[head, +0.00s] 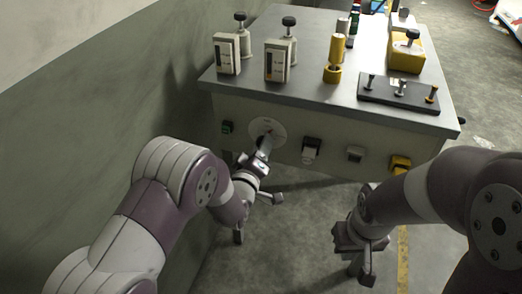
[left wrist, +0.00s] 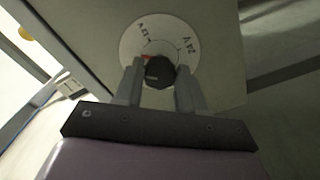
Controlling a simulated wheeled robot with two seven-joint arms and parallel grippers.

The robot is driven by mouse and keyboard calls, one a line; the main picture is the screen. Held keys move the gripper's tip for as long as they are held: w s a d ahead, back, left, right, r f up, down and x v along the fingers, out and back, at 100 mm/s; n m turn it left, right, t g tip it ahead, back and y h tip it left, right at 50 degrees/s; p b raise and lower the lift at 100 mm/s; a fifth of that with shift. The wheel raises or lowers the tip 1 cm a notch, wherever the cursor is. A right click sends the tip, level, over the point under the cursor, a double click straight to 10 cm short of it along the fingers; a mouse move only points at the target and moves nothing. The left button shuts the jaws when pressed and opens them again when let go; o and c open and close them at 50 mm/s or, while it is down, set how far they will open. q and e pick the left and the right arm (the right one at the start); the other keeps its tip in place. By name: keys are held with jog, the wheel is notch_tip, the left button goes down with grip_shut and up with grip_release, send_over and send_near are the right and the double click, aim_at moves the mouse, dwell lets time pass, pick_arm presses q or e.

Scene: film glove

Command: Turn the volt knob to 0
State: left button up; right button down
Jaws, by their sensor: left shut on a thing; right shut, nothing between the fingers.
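The volt knob (left wrist: 158,72) is black with a red mark at its upper left edge in the left wrist view. It sits on a round white dial (left wrist: 135,40) with printed labels that look like 12 V and 24 V. My left gripper (left wrist: 158,82) is shut on the knob, one finger on each side. In the head view the dial (head: 279,129) is on the bench's front panel, partly hidden by my left gripper (head: 266,142). My right gripper (head: 361,268) is shut and empty, low before the bench.
The bench (head: 310,98) carries meters, a yellow cylinder (head: 334,62), a black terminal strip (head: 385,92) and a yellow block (head: 405,57). A wall stands close on the left.

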pick_arm(q)
jog(key=shift+n+b, duration=0.8)
jog(key=shift+n, duration=2.8)
jog(key=o, duration=1.1)
jog(key=shift+c, duration=0.2)
jog(key=p+v, duration=0.2)
jog(key=v, duration=1)
jog(key=shift+s, duration=0.35)
jog(key=shift+a+r, duration=0.1)
